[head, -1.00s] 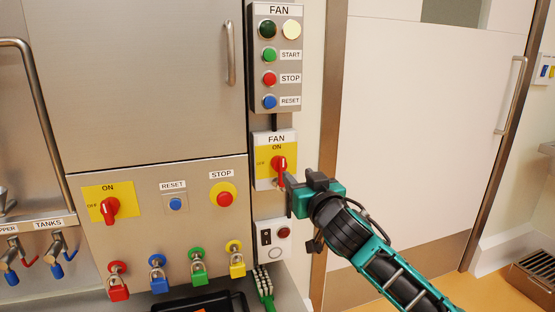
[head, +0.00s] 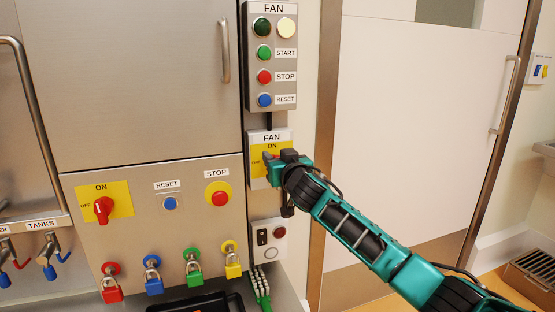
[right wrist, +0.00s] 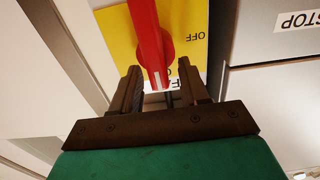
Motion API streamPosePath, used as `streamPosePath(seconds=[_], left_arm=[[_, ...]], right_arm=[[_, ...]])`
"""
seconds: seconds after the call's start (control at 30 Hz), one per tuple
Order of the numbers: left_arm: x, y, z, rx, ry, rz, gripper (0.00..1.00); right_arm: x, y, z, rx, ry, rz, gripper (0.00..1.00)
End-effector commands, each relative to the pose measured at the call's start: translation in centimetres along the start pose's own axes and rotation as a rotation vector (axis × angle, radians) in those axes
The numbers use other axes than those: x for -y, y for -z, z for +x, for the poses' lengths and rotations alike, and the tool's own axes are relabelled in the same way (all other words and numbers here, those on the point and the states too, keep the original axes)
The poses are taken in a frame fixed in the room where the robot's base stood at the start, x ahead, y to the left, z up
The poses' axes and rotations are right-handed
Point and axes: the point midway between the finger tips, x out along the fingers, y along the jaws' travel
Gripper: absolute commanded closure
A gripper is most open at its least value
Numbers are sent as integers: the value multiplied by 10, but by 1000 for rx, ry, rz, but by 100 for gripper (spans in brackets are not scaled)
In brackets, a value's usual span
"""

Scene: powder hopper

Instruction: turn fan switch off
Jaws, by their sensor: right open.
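The fan switch is a red rotary handle (right wrist: 150,40) on a yellow plate (head: 256,160) under a FAN label (head: 271,138). In the right wrist view, which is upside down, the handle's white-marked end points toward the ON and FAN side, and OFF is printed at its side. My right gripper (head: 272,165) is in front of the switch and hides most of the handle in the head view. In the right wrist view its open fingers (right wrist: 160,78) stand on either side of the handle's marked end. Whether they touch it cannot be told. My left gripper is not in view.
Above is a FAN button box (head: 271,60) with START, STOP and RESET. A similar red rotary switch (head: 103,209) sits on the panel at left, with a red STOP button (head: 217,195). Several coloured padlocks hang below. A small socket box (head: 268,238) is under the fan switch.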

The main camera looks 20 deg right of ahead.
Motion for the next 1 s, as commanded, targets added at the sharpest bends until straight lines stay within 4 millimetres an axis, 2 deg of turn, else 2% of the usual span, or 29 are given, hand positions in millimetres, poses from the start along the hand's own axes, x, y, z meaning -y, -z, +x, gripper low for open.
streamPosePath(seconds=[0.3,0.77,1.0], left_arm=[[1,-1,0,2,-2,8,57],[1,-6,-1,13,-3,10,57],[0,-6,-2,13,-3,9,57]], right_arm=[[0,0,2,-1,1,0,55],[0,-1,1,2,0,0,98],[0,-3,1,6,-1,-6,100]])
